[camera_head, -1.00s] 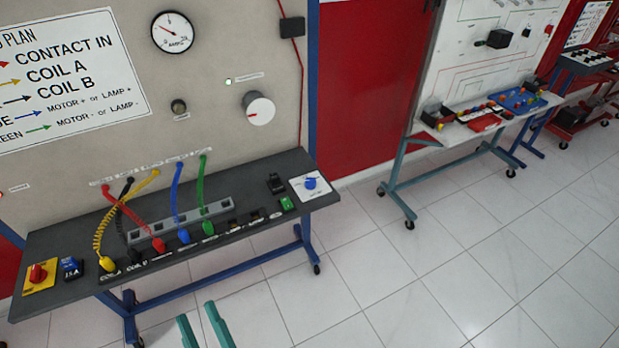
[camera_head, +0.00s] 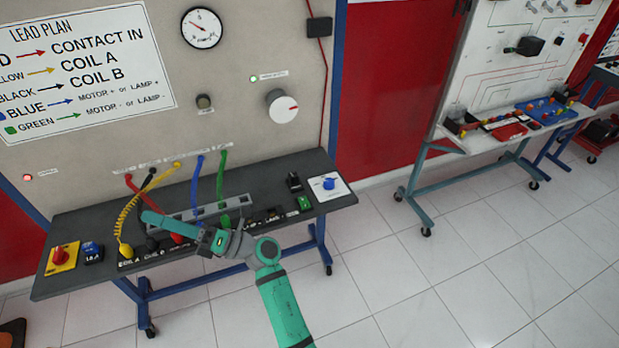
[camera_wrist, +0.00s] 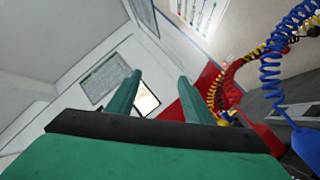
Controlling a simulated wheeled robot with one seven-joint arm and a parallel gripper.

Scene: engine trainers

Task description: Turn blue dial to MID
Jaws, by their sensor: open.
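The blue dial (camera_head: 329,183) sits on a white square plate (camera_head: 340,191) at the right end of the dark bench shelf. Its pointer setting is too small to read. My green arm reaches over the shelf from the front. My gripper (camera_head: 148,217) is over the left-middle part of the shelf, well left of the dial and apart from it. In the wrist view my gripper (camera_wrist: 157,84) shows two green fingers spread apart with nothing between them. The dial does not show in the wrist view.
Coiled and straight leads, such as the yellow lead (camera_head: 126,215) and green lead (camera_head: 222,175), rise between my arm and the panel. A black switch (camera_head: 294,181) and green block (camera_head: 304,203) stand left of the dial. A white knob (camera_head: 282,106) is above.

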